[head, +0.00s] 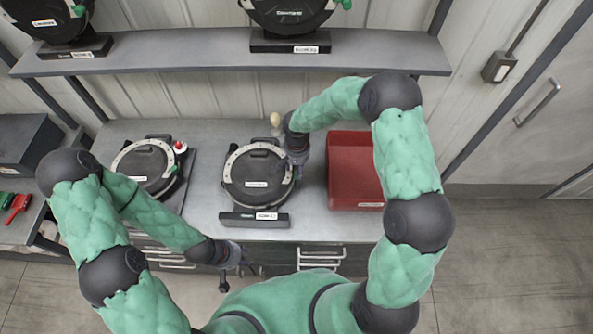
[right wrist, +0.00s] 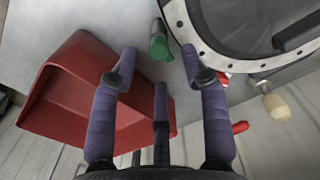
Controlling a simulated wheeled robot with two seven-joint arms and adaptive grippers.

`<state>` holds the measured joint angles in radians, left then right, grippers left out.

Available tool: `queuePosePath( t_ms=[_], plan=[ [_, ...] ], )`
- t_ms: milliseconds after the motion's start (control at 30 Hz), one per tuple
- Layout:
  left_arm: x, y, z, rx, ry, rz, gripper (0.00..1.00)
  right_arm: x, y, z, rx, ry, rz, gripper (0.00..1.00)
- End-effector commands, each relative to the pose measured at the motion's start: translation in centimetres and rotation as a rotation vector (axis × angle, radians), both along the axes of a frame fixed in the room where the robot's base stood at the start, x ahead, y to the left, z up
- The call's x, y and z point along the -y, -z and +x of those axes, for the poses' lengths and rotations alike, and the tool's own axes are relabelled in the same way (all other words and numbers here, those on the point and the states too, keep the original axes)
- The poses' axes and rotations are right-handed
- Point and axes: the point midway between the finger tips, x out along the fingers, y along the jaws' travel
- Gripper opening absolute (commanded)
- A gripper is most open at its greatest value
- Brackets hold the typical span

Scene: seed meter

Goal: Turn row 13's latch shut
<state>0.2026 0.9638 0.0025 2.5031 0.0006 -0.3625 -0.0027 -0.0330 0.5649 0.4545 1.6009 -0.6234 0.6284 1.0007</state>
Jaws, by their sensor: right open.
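A round black seed meter (head: 257,178) with a pale rim stands on the bench in the middle of the head view, with a small label on its base too small to read surely. Its rim (right wrist: 262,66) fills the upper right of the right wrist view. A green latch handle (right wrist: 160,42) shows beside that rim, between and beyond the purple fingertips. My right gripper (right wrist: 160,55) is open; no contact with the latch is visible. In the head view my right gripper (head: 297,155) is at the meter's right edge and hides the latch. My left gripper (head: 238,268) hangs at the bench's front edge, away from the meter.
A red bin (head: 353,143) stands right of the meter; it also shows in the right wrist view (right wrist: 75,95). A cream knob (right wrist: 277,107) sticks out by the meter. Another meter (head: 145,163) stands at the left. A shelf (head: 180,56) with more meters runs above.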

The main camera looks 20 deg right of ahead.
Motion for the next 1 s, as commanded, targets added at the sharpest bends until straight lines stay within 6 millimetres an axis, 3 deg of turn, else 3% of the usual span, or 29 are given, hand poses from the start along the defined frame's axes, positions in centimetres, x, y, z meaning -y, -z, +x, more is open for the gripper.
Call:
queuePosePath(
  t_ms=[233,633,800,1000],
  plan=[
    [0.0,-0.4,0.0,0.000,0.000,0.000,0.40,0.0,2.9,-0.1,-0.002,0.000,0.001,0.46],
    [0.0,-0.4,0.0,0.000,0.000,0.000,0.40,0.0,3.5,0.0,0.000,0.000,0.001,0.46],
    [0.0,-0.4,0.0,0.000,0.000,0.000,0.40,0.0,3.5,0.0,0.000,0.000,0.001,0.00],
    [0.0,-0.4,0.0,0.000,0.000,0.000,0.40,0.0,3.5,-0.1,0.000,-0.002,0.001,0.00]
  ],
)
